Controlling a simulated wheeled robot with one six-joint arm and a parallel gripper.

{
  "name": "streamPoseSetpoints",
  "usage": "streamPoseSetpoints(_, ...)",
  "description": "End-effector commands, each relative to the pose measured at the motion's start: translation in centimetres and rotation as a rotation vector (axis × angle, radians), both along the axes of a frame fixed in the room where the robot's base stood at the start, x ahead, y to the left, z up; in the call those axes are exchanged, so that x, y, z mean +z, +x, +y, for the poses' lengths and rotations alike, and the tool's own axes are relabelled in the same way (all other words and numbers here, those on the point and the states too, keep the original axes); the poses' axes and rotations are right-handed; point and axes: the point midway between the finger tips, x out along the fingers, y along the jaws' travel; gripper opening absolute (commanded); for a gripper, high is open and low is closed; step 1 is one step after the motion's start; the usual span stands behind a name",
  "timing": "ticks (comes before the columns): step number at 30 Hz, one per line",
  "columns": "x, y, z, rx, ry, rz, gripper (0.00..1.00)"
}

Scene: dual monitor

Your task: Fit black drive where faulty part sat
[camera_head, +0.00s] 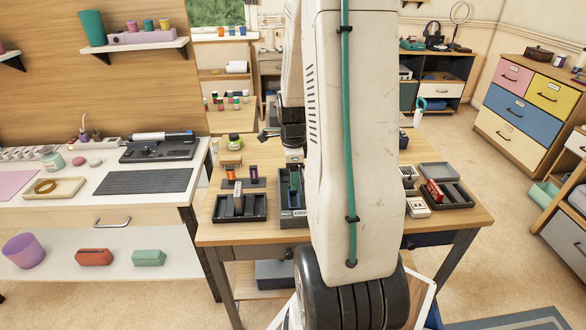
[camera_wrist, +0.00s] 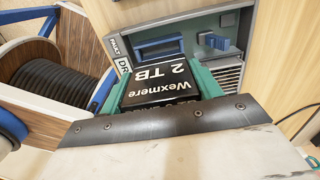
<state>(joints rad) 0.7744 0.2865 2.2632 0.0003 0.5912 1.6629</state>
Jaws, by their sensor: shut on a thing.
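The black drive (camera_wrist: 160,80), with white lettering "Wexmere 2 TB", sits between the green finger pads of my gripper (camera_wrist: 163,78) in the wrist view. My gripper is shut on it. In the head view my gripper (camera_head: 294,178) is over a dark grey unit (camera_head: 291,217) on the wooden table; my arm hides much there.
A dark tray (camera_head: 239,208) stands left of the unit. On the table's right are a black open box (camera_head: 457,195) with a red item (camera_head: 435,191) and a small white box (camera_head: 417,208). A white workbench (camera_head: 70,218) stands left.

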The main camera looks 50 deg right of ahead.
Motion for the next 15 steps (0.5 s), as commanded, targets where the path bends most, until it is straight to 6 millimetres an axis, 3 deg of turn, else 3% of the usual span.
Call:
streamPoseSetpoints(9,-2.9,0.0,0.1,0.002,0.002,0.001,0.37)
streamPoseSetpoints(15,-3.7,0.0,0.1,0.002,0.000,0.000,0.37)
